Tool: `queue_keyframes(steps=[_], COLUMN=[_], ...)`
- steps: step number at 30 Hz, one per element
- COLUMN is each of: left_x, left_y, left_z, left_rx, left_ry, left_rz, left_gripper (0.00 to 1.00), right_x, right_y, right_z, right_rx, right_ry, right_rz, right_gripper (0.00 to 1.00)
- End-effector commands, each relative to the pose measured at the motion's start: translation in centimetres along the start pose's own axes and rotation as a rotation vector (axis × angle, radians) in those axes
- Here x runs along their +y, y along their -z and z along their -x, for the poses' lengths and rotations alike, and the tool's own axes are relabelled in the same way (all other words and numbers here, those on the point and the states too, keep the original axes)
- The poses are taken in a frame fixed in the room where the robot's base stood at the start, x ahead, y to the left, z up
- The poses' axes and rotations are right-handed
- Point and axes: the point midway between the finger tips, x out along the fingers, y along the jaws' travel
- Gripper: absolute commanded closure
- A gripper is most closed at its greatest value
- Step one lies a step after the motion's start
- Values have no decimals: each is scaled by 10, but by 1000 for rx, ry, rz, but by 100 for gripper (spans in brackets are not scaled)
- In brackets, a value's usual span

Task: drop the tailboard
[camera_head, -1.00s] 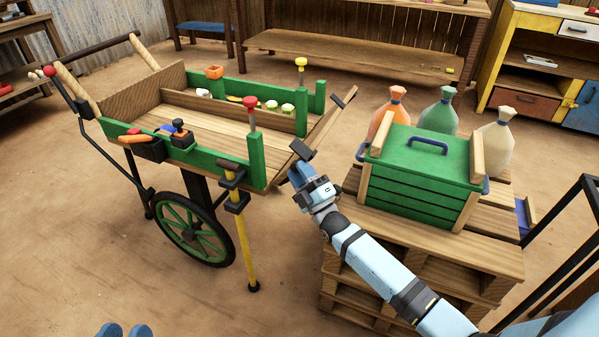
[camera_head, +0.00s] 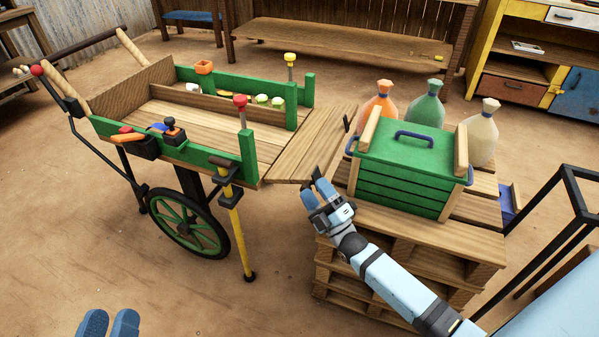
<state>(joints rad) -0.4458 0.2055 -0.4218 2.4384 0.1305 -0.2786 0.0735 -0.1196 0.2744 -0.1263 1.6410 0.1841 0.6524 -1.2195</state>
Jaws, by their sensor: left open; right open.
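The wooden tailboard (camera_head: 313,146) extends about level from the rear of the green-sided handcart (camera_head: 207,161), between the two green end posts. A small dark handle or latch (camera_head: 347,123) shows on its outer edge. My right gripper (camera_head: 317,184) is at the tailboard's near outer corner, open, with its dark fingertips pointing up at the edge; whether they touch the board I cannot tell. My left gripper (camera_head: 109,324) is at the bottom left, far from the board, open and empty, only its blue fingers showing.
A green crate (camera_head: 409,183) with a blue handle stands on a pallet stack (camera_head: 420,265), close beside the tailboard's outer end. Three tied bags (camera_head: 425,104) stand behind it. A yellow prop leg (camera_head: 241,238) stands under the cart's near corner. The floor at front left is clear.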

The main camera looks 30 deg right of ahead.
Motion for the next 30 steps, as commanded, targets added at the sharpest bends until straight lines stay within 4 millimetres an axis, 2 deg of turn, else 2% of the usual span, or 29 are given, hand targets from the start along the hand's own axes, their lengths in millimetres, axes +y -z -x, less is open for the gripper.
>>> queue_keyframes(steps=[3, 10, 30], left_x=[2, 3, 3], left_y=[11, 19, 19], left_z=[0, 0, 0], left_rx=[29, 62, 65], left_ry=[2, 3, 4], left_rz=[-1, -4, -5], left_gripper=[57, 57, 57], right_x=[14, 25, 26], right_y=[4, 7, 7], right_z=[20, 41, 43], right_rx=[-1, 0, 0], right_ry=[2, 0, 0], right_rz=[0, 0, 0], right_gripper=[42, 42, 42])
